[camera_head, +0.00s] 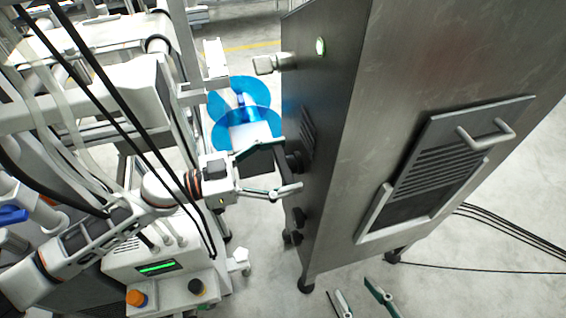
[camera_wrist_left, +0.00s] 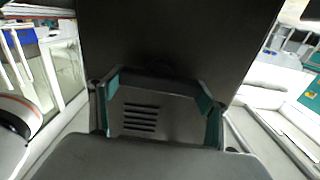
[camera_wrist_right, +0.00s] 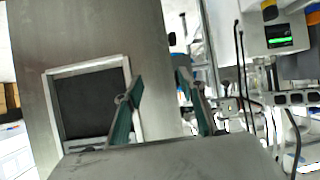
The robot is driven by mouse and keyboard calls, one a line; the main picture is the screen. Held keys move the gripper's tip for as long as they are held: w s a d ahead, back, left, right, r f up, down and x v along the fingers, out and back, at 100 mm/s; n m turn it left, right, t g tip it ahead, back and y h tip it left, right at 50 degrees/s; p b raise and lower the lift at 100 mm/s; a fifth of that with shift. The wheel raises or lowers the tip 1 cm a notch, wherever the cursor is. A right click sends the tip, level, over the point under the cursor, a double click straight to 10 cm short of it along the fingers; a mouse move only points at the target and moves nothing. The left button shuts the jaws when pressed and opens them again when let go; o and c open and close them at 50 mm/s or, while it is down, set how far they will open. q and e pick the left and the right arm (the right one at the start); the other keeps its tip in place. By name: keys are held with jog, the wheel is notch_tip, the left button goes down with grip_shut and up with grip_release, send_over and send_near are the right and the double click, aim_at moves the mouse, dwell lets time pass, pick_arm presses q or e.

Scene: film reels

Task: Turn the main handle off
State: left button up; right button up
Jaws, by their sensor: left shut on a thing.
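A tall metal cabinet (camera_head: 345,130) stands right of centre in the head view. In the left wrist view the gripper (camera_wrist_left: 160,92) spans a dark slotted part, and the exact contact is unclear. My right gripper (camera_head: 363,298) is open and empty at the bottom edge.
A louvred panel with a handle (camera_head: 487,136) is on the cabinet's front. Blue film reels (camera_head: 243,105) stand behind my left gripper. A machine with a green display (camera_head: 156,267) and buttons is at lower left. Cables (camera_head: 510,232) lie on the floor at right.

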pick_arm(q)
jog(key=shift+r+m+p, duration=0.15)
jog(key=shift+m+p, duration=0.2)
jog(key=shift+m, duration=0.25)
jog(key=shift+m+p, duration=0.55)
jog(key=shift+m, duration=0.65)
jog(key=shift+s+m+p, duration=0.1)
jog(key=shift+m+p, duration=0.2)
jog(key=shift+m, duration=0.6)
jog(key=m, duration=0.2)
jog(key=shift+s+d+f+m, duration=0.1)
jog(key=shift+f+m, duration=0.1)
jog(key=shift+m, duration=0.2)
jog(key=m, duration=0.3)
jog(key=shift+f+m+p, duration=0.15)
jog(key=shift+m+p, duration=0.15)
jog(key=m, duration=0.3)
jog(key=shift+f, duration=0.1)
jog(key=shift+m, duration=0.9)
jog(key=shift+m+b, duration=0.3)
pick_arm(e)
jog(key=shift+s+d+f+n+g+h, duration=0.2)
jog(key=shift+s+d+f, duration=0.15)
jog(key=shift+d+f, duration=0.25)
jog(key=shift+s+d+f+n+g+h, duration=0.1)
jog(key=shift+s+d+f+n+g, duration=0.1)
jog(key=shift+s+d+f, duration=0.35)
jog(key=shift+w+r, duration=0.3)
